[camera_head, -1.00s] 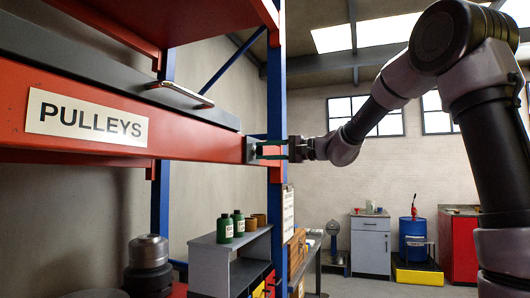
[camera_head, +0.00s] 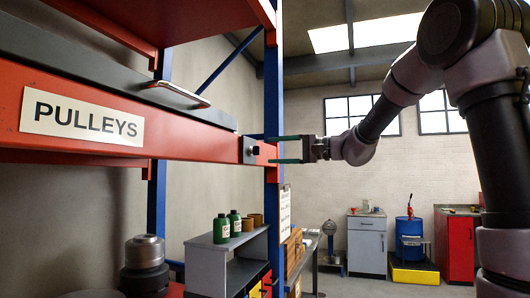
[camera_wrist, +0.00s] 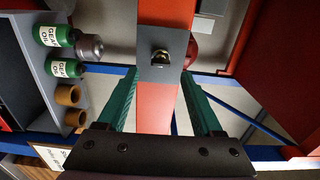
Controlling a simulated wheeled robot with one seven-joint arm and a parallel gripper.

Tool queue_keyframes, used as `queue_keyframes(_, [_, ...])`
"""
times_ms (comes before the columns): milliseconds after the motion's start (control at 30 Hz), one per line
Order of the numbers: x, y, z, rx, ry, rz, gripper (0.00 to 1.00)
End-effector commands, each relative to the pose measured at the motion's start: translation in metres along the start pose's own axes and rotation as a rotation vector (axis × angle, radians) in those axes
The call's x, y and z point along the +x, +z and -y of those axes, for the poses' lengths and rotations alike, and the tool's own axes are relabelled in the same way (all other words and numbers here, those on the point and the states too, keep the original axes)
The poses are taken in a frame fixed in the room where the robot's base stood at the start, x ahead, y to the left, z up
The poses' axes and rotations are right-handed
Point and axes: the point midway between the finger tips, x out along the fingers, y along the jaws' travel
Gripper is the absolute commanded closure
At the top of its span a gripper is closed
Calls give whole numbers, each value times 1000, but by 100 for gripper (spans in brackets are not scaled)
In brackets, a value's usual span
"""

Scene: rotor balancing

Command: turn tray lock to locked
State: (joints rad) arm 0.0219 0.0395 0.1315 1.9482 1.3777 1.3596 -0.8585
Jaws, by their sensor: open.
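The tray lock (camera_head: 250,150) is a small dark knob on a grey plate at the right end of the red "PULLEYS" beam. In the wrist view the lock (camera_wrist: 160,57) shows end-on, with a brassy centre. Whether it stands at locked is too small to read. My gripper (camera_head: 270,149) is open and empty to the right of the lock, with one green finger above its level and one below. In the wrist view my gripper (camera_wrist: 158,75) has its fingers on either side of the red beam, short of the knob and apart from it.
A grey tray with a metal handle (camera_head: 176,94) lies along the beam. A blue upright (camera_head: 272,90) stands close behind my fingers. Green oil bottles (camera_head: 222,228) and brown pots stand on a grey shelf unit (camera_head: 207,258) below. The space right of the lock is free.

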Motion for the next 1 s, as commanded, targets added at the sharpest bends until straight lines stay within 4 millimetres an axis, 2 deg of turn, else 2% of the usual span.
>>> queue_keyframes(100, [-25, -1, 0, 1, 0, -3, 32])
queue_keyframes(333, [-53, 0, 0, 1, 0, -1, 32])
queue_keyframes(900, [-58, 1, 0, 1, 2, 1, 32])
queue_keyframes(1000, [-60, 11, -5, -4, 43, 7, 32])
